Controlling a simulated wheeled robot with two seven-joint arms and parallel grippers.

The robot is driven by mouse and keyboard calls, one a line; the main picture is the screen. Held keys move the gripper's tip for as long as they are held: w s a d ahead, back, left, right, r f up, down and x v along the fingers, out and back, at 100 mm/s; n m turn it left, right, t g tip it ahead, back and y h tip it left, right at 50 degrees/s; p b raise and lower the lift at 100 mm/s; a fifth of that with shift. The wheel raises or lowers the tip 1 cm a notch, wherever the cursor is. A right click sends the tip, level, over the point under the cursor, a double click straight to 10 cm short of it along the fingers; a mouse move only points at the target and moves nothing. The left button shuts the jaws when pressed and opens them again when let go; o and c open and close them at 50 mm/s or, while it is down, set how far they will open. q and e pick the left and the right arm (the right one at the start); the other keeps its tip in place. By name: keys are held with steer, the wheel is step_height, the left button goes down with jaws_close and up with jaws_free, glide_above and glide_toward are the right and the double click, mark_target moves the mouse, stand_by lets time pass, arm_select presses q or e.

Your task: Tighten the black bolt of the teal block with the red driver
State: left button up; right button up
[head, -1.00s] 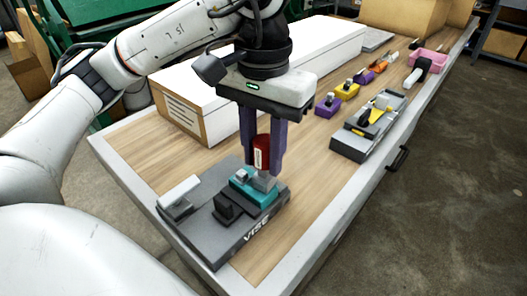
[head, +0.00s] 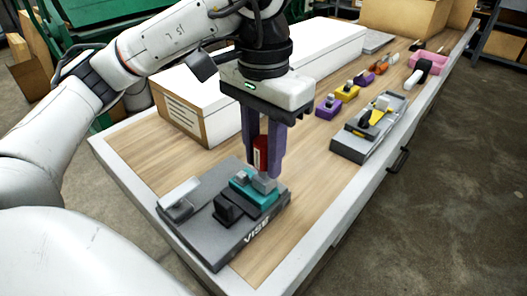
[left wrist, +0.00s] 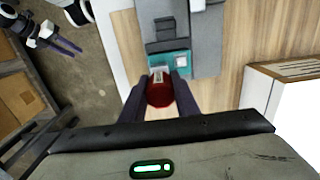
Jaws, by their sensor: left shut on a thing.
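The teal block (head: 262,198) is held in the grey vise (head: 205,237) at the near left of the bench; the block also shows in the left wrist view (left wrist: 155,65). My left gripper (head: 262,172) points down with its purple fingers shut on the red driver (head: 261,148). The driver is upright over the block; it also shows in the left wrist view (left wrist: 160,96). I cannot make out the black bolt or whether the driver's tip touches it. What looks like my right gripper (left wrist: 68,45) is small at the upper left of the left wrist view, away from the bench.
A long white box (head: 320,48) lies behind the gripper. A grey tray (head: 352,150) with yellow and black items stands to the right. Bare wood lies between vise and tray.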

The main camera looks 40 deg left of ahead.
mark_target(263, 142)
arm_select(q)
steer(key=shift+r+p, duration=2.25)
steer(key=shift+r, duration=0.3)
steer(key=shift+f, duration=0.1)
